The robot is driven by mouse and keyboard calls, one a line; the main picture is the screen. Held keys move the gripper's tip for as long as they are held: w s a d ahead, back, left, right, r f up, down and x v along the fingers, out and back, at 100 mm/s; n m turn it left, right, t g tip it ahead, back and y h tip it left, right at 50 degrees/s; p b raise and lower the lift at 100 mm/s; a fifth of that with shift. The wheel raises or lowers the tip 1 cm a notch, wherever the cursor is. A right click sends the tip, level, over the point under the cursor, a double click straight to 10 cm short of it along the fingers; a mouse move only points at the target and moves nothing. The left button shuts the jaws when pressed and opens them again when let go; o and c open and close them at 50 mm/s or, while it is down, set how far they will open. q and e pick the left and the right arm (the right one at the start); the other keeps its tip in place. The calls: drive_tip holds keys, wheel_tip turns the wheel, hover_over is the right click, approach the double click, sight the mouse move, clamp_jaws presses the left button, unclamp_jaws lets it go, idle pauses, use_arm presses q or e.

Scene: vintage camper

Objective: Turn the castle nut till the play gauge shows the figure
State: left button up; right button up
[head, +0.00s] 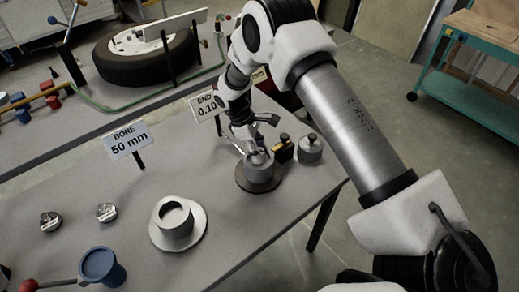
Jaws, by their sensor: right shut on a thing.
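My right gripper (256,150) reaches down onto the top of a grey cylindrical hub (261,174) on a round brown base (245,185). Its fingers are shut on a small piece at the hub's top, which I take to be the castle nut; the fingers mostly hide it. A sign behind (207,106) reads "END" and "0.10", partly covered by my right arm. My left gripper is not in view.
A grey knobbed pot (310,150) stands near the table's right edge. A "BORE 50 mm" sign (128,141), a flanged light-grey hub (178,224), two small metal parts (106,212) and a blue cup (101,267) are to the left. A tyre (146,60) lies behind.

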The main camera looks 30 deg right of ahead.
drive_tip(key=shift+f+n+t+h, duration=0.1)
drive_tip(key=shift+n+t+h, duration=0.2)
drive_tip(key=shift+n, duration=1)
drive_tip(key=shift+s, duration=0.1)
drive_tip(key=o, duration=1.1)
drive_tip(key=shift+a, duration=0.1)
drive_tip(key=shift+o, duration=0.2)
drive_tip(key=shift+w, duration=0.2)
drive_tip(key=shift+r, duration=0.25)
drive_tip(key=v, duration=1.1)
drive_tip(key=shift+a, duration=0.3)
